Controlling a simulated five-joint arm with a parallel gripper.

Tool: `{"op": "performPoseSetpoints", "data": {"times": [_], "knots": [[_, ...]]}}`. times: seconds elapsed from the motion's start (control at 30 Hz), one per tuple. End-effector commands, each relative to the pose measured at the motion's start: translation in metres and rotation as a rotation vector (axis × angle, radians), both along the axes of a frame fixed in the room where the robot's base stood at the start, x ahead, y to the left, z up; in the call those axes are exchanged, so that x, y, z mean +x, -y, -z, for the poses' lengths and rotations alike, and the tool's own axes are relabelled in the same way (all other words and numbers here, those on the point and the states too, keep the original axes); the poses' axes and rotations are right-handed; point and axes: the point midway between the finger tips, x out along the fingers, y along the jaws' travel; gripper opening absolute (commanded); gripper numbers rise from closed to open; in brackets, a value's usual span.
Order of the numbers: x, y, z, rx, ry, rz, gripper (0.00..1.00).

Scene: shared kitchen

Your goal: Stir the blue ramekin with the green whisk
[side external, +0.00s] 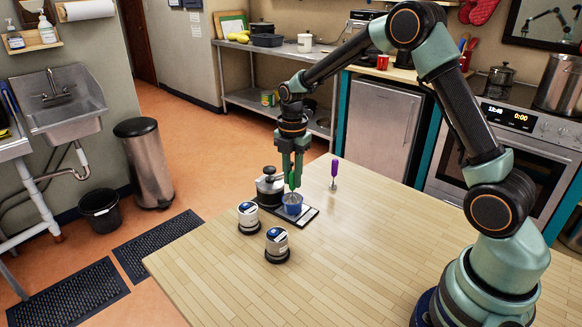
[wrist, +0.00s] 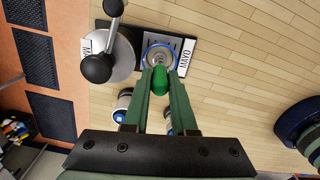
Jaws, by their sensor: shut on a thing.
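My gripper (side external: 292,172) is shut on the green handle of the whisk (wrist: 160,83). The whisk points down, and its wire head shows inside the blue ramekin (side external: 293,209) in the wrist view. The ramekin's blue rim (wrist: 146,51) surrounds the wires there. The ramekin stands on a dark board (side external: 311,214) near the table's far left edge. Whether the wires touch its bottom is hidden.
A silver pot with a black knob (side external: 270,183) stands close left of the ramekin. Two jars (side external: 248,217) (side external: 277,245) stand in front. A purple-handled tool (side external: 334,173) stands upright behind right. The table's (side external: 380,255) right part is clear.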

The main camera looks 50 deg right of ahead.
Motion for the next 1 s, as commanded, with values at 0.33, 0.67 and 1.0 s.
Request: {"op": "performPoseSetpoints", "data": {"times": [0.33, 0.67, 1.0], "knots": [[0.001, 0.0, -0.023, 0.0, 0.003, 0.0, 0.0], [0.001, 0.0, -0.044, 0.0, 0.003, 0.0, 0.0], [0.0, 0.0, -0.054, 0.0, 0.001, 0.0, 0.0]]}}
